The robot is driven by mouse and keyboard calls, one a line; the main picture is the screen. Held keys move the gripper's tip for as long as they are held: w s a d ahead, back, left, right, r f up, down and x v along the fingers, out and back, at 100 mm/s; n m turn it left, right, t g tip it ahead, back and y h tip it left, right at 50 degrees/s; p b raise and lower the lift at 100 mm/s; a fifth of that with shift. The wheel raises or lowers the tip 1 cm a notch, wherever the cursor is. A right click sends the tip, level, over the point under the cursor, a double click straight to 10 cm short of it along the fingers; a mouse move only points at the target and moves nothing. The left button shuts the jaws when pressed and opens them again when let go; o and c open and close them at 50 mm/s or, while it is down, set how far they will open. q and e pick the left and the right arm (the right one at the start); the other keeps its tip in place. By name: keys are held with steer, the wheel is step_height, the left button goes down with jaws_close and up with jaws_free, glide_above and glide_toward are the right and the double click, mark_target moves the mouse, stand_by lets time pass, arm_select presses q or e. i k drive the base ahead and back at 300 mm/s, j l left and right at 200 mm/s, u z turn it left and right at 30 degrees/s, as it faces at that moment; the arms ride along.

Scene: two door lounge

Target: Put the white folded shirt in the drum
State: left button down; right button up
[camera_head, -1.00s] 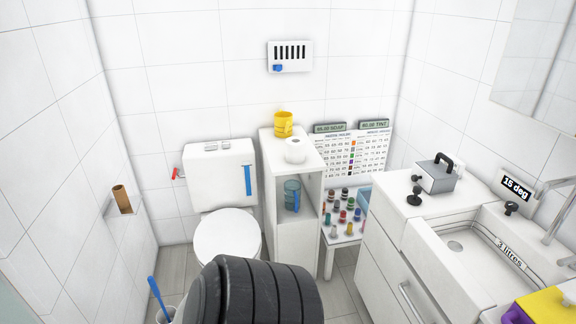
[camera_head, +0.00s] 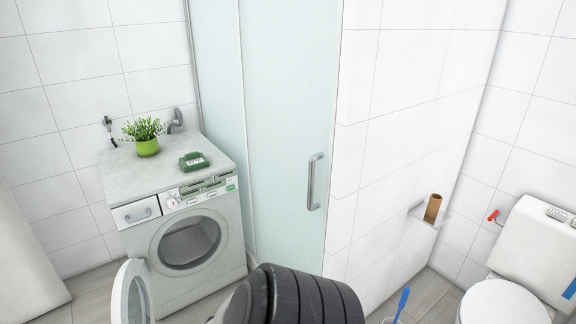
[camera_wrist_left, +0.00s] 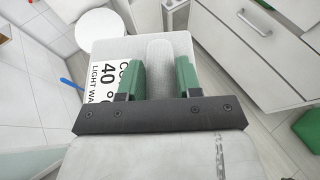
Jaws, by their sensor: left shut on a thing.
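My left gripper (camera_wrist_left: 159,78), with green finger pads, shows in the left wrist view. A grey rounded part lies between the pads. In the head view, the drum (camera_head: 190,243) is the dark round opening in the front of the washing machine (camera_head: 153,270). Its round door (camera_head: 132,295) stands open to the left. The drum's inside is too dark to make out. Neither gripper shows in the head view.
A frosted glass door (camera_head: 285,130) with a handle is right of the machine. A toilet (camera_head: 510,290) and a blue-handled brush (camera_head: 402,302) are at the right.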

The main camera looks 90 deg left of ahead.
mark_target(186, 247)
steer(key=j+u, duration=0.1)
steer(key=u, duration=2.2)
steer(key=i+j+u, duration=0.25)
steer(key=i, duration=0.4)
steer(key=i+j+u, duration=0.1)
steer(key=i+u, duration=0.15)
steer(key=i, duration=0.4)
